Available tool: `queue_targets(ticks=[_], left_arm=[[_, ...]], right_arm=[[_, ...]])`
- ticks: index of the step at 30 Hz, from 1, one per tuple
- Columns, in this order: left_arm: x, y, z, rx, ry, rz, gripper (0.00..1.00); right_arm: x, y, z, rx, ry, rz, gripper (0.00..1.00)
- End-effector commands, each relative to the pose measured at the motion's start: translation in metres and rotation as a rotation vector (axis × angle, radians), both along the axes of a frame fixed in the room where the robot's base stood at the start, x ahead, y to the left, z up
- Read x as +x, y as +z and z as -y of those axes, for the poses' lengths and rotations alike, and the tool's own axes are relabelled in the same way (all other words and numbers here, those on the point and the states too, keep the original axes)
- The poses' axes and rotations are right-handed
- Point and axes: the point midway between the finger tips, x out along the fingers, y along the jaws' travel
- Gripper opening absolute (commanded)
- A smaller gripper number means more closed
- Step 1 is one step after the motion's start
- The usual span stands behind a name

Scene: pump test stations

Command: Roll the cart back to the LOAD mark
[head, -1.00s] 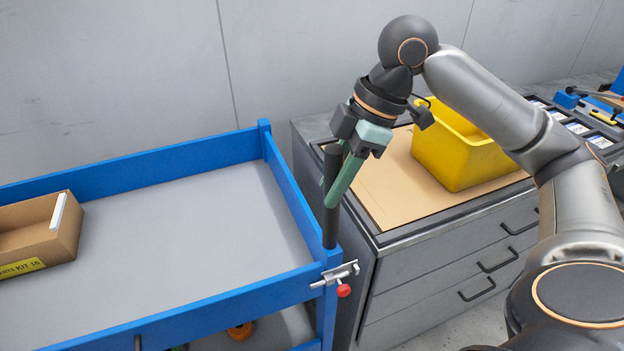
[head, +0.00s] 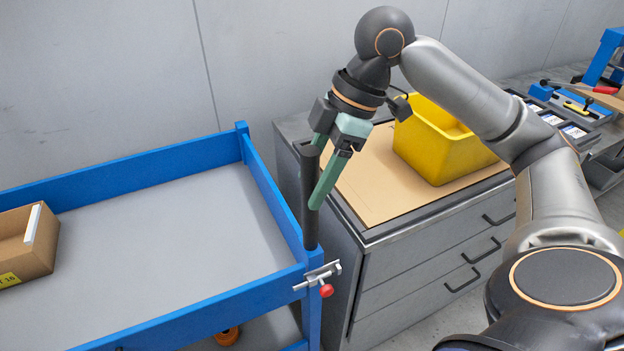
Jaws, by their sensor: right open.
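The blue cart (head: 255,297) with a grey top stands at the left, its right end beside a grey drawer cabinet. A dark upright post (head: 310,205) rises from its near right corner. My right gripper (head: 317,172) is open at the upper part of this post, with its green fingers on either side of it; I cannot tell whether they touch it. A metal latch with a red knob (head: 326,290) sits on the cart's corner below the post. The LOAD mark is not in view. My left gripper is not in view.
A cardboard kit box (head: 30,245) lies on the cart top. The cabinet (head: 400,265) holds a brown mat and a yellow bin (head: 440,150). A bench with tools stands at the far right. A grey wall runs behind.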

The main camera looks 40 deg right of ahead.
Motion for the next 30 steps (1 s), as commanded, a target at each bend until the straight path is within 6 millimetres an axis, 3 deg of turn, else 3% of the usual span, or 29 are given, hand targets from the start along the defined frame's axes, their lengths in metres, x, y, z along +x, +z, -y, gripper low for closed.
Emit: queue_targets(ticks=[9, 15, 21, 30], left_arm=[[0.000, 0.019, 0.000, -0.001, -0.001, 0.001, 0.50], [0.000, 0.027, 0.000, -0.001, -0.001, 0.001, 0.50], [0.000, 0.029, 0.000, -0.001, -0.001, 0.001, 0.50], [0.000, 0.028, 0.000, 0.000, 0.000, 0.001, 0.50]], right_arm=[[-0.010, 0.066, 0.023, 0.002, -0.001, 0.005, 0.64], [-0.016, 0.096, 0.035, 0.002, 0.000, 0.002, 0.64], [-0.018, 0.106, 0.039, 0.001, 0.000, 0.002, 0.64], [-0.018, 0.106, 0.040, 0.001, 0.000, 0.000, 0.64]])
